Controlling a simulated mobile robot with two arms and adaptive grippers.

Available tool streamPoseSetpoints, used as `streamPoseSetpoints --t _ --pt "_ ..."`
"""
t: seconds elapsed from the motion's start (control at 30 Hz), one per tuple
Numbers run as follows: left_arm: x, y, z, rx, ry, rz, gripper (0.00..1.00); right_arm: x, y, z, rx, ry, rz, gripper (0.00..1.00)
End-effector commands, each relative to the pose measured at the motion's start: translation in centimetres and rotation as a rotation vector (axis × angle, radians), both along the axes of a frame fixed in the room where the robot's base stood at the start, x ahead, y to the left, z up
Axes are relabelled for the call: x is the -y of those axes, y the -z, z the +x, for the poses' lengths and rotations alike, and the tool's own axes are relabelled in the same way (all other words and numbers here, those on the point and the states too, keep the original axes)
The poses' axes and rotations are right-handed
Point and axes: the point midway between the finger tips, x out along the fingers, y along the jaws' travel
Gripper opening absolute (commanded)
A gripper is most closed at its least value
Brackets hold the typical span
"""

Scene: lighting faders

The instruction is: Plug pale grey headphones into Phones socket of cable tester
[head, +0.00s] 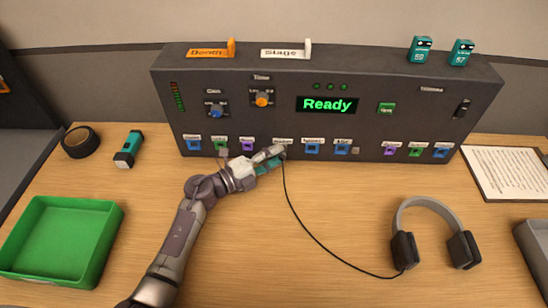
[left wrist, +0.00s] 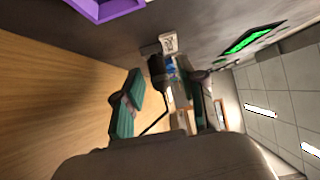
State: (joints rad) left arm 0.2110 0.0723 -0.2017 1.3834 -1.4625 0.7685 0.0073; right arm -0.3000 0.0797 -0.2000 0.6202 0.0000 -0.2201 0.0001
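The headphones (head: 437,203) lie on the table at the right, with a pale grey band and dark ear cups. Their thin black cable (head: 318,238) runs left to the front of the cable tester (head: 335,82), a dark console whose display reads Ready. My left gripper (head: 276,160) is at the console's lower front, by a partly covered label in the middle of the socket row. In the left wrist view its teal-padded fingers (left wrist: 165,100) stand apart around a black plug (left wrist: 157,69), which is at the panel beneath a white label. How deep the plug sits is hidden.
Blue, green and purple sockets line the console's lower front. A green tray (head: 112,222), a black ring (head: 81,142) and a teal torch-like object (head: 128,149) are at the left. A printed sheet (head: 508,172) lies at the right. The table's front middle is clear except for the cable.

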Motion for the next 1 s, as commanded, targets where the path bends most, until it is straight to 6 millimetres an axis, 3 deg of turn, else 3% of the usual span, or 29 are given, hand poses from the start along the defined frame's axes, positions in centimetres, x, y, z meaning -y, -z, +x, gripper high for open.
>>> streamPoseSetpoints --t 0.43,1.0 --pt "-0.6 0.3 -0.5 -0.004 0.002 0.002 0.53 0.2 0.0 0.0 0.001 -0.001 -0.003 0.4" --pt "-8.9 0.2 -6.4 -0.002 0.002 0.003 0.53 0.0 0.0 0.0 0.0 0.0 0.0 0.4"
